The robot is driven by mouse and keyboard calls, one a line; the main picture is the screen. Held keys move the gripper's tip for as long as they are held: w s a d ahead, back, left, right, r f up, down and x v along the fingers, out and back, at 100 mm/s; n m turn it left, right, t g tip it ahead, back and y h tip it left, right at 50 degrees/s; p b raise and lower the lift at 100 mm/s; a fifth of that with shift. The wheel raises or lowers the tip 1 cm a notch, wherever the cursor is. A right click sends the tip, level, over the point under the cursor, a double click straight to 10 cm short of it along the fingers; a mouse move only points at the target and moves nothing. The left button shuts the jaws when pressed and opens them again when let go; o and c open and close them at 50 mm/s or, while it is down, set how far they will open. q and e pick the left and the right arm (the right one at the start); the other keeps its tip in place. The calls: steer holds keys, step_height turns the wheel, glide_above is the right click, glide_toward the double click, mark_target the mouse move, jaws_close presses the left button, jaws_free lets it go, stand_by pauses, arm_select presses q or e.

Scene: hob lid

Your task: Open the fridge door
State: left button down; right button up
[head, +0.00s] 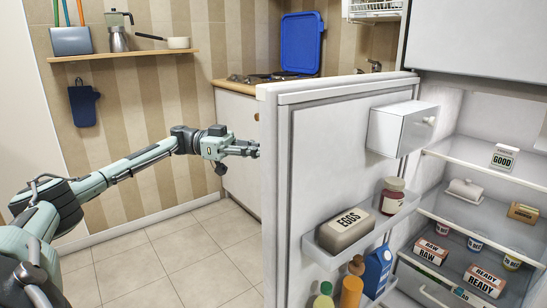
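The fridge door (345,140) stands wide open in the middle of the head view, with its inner side and shelves facing me. The fridge interior (480,150) shows on the right with food on its shelves. My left gripper (255,149) is at the left edge of the door, near its outer side. Its fingertips are close to the door edge; I cannot tell whether they touch it. The finger opening is too small to make out, and the outer face and any handle are hidden. My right gripper is not in view.
Door shelves hold an egg box (345,229), a jar (392,196), bottles and a blue carton (377,270). A counter (237,110) with a blue lid (301,43) stands behind the door. The tiled floor (165,255) to the left is clear.

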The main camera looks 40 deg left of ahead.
arm_select(q)
steer(key=shift+a, duration=0.25)
steer(key=c, duration=1.6)
jaws_free()
steer(key=shift+s+a, duration=0.1)
steer(key=shift+s, duration=0.1)
steer(key=shift+c, duration=0.2)
steer(key=shift+o, duration=0.7)
steer(key=shift+w, duration=0.1)
steer(key=v, duration=1.2)
steer(key=shift+w, duration=0.1)
